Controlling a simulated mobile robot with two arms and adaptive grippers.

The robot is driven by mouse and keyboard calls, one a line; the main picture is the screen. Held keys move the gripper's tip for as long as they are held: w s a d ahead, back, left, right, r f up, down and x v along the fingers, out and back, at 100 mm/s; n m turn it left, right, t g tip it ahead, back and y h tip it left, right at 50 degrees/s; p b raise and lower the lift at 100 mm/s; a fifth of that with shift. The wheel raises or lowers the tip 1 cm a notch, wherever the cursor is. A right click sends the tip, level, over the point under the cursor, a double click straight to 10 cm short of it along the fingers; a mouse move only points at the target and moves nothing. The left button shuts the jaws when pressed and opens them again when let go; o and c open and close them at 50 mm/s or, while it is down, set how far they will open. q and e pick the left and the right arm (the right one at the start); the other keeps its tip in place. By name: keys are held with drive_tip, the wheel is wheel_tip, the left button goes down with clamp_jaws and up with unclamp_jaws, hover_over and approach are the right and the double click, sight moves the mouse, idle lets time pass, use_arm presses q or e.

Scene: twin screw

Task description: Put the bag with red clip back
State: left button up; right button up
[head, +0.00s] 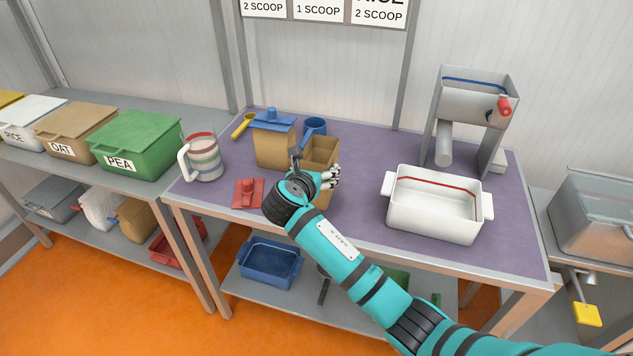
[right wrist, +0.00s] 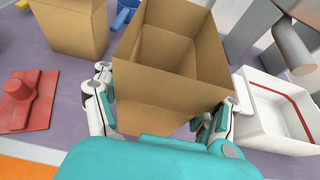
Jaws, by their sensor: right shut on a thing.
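An open brown bag (head: 322,150) stands upright near the front of the purple-topped table. My right gripper (head: 326,180) is shut on this bag, with a finger on each side. In the right wrist view the open bag (right wrist: 165,120) fills the middle, its mouth towards the camera. I cannot tell whether its bottom touches the table. The red clip (head: 248,193) lies flat on the table, left of the gripper and apart from the bag; it also shows in the right wrist view (right wrist: 27,100). My left gripper is not in view.
Behind left stands another brown bag (head: 272,150) with a blue clip (head: 272,119). A blue cup (head: 314,126), yellow scoop (head: 243,125) and striped pitcher (head: 203,158) are nearby. A white tub (head: 436,231) and grey hopper machine (head: 468,110) stand right. Lidded bins, including green PEA (head: 140,143), line the left shelf.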

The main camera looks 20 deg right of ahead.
drive_tip(key=shift+f, duration=1.65)
drive_tip(key=shift+f, duration=0.1)
drive_tip(key=o, duration=1.4)
